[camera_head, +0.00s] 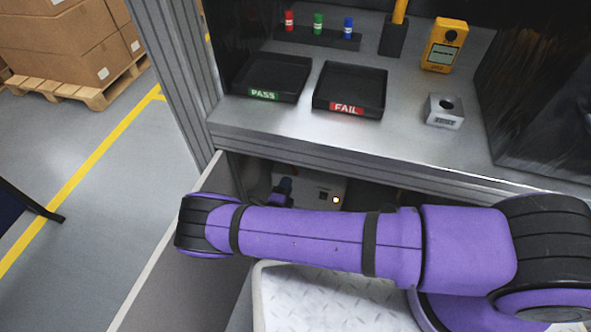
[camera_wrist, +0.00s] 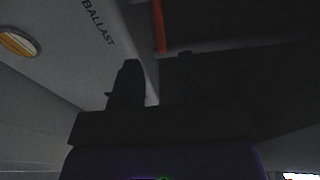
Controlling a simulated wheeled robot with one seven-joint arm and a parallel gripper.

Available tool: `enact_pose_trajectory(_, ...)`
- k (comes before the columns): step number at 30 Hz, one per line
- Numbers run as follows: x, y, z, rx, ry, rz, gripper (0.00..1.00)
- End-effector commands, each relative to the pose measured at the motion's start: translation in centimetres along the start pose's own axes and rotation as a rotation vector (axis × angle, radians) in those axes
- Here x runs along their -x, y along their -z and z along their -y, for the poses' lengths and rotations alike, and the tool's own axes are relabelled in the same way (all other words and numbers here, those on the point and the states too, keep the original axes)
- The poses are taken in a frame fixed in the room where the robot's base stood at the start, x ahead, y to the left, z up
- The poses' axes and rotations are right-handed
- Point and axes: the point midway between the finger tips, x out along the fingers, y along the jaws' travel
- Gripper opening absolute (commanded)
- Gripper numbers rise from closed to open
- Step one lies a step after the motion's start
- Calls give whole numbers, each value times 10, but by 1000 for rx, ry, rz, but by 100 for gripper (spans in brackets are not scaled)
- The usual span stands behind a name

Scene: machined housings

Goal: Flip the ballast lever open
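A pale unit lettered BALLAST (camera_wrist: 98,23) fills the left of the dim wrist view, with a round amber part (camera_wrist: 17,43) on its face. A thin orange-red bar (camera_wrist: 158,25) stands at the unit's right edge, beyond my fingertips; I cannot tell for sure that it is the lever. My gripper (camera_wrist: 155,84) shows as two dark fingers set apart, with nothing visible between them. The bar appears ahead of the gap, apart from the fingers. In the head view a pale box (camera_head: 318,188) with a lit lamp sits under the bench, partly hidden by my purple arm.
The bench top (camera_head: 270,120) lies above the opening, with a PASS tray (camera_head: 264,95), a FAIL tray (camera_head: 346,108), a grey housing (camera_head: 443,111) and a yellow meter (camera_head: 444,45). A panel (camera_head: 190,270) bounds the opening at left. A diamond-plate surface (camera_head: 330,300) lies in front.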

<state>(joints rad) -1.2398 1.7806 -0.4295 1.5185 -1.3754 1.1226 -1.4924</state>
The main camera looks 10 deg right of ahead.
Motion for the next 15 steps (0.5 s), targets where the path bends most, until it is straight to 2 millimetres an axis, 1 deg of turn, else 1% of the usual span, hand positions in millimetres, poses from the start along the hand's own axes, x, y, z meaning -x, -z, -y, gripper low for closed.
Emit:
enact_pose_trajectory(1,-10,0,0,0,2,-1,38)
enact_pose_trajectory(3,-23,1,0,0,2,-2,38)
enact_pose_trajectory(9,-56,0,0,-1,2,0,38)
enact_pose_trajectory(12,-67,1,0,-1,1,-1,38)
enact_pose_trajectory(15,-75,0,0,-1,1,1,38)
